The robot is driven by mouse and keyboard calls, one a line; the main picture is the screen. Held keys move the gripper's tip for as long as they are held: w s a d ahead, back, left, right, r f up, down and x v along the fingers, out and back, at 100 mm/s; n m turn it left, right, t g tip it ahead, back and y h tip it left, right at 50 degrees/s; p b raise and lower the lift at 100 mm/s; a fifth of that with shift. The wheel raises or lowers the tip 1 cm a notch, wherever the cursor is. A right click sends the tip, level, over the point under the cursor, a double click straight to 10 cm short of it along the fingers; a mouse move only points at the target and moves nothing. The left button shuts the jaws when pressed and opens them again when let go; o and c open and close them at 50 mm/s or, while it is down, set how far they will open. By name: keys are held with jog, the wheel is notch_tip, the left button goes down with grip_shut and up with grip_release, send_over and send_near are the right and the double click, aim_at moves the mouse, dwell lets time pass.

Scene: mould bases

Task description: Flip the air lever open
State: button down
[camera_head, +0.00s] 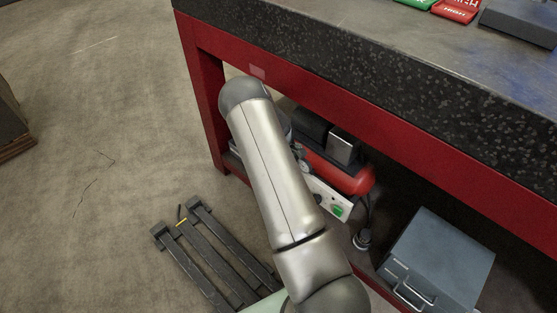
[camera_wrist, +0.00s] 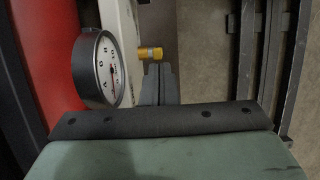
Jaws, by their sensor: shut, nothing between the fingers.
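The red air compressor tank (camera_head: 347,178) sits under the bench in the head view, partly hidden behind my arm. In the wrist view, its red side (camera_wrist: 57,50) is at the left, with a round white-faced gauge (camera_wrist: 104,68) beside it. A small brass-yellow fitting (camera_wrist: 150,53) sticks out right of the gauge, just above my fingertips in the picture. I cannot tell whether it is the air lever or whether the fingers touch it. My gripper (camera_wrist: 159,72) is shut and empty. In the head view my fingers are not clearly visible.
The red bench frame (camera_head: 205,100) and dark stone top (camera_head: 370,50) stand above the compressor. A grey metal box (camera_head: 440,255) is at the lower right. A dark slatted frame (camera_head: 215,255) lies on the floor; dark bars (camera_wrist: 275,60) show right in the wrist view.

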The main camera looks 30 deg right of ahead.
jog(key=w+a+r, duration=0.2)
jog(key=w, duration=0.4)
jog(key=w+a+r+p, duration=0.1)
jog(key=w+a, duration=0.1)
jog(key=w, duration=0.5)
jog(key=shift+a+r, duration=0.2)
jog(key=shift+r, duration=0.2)
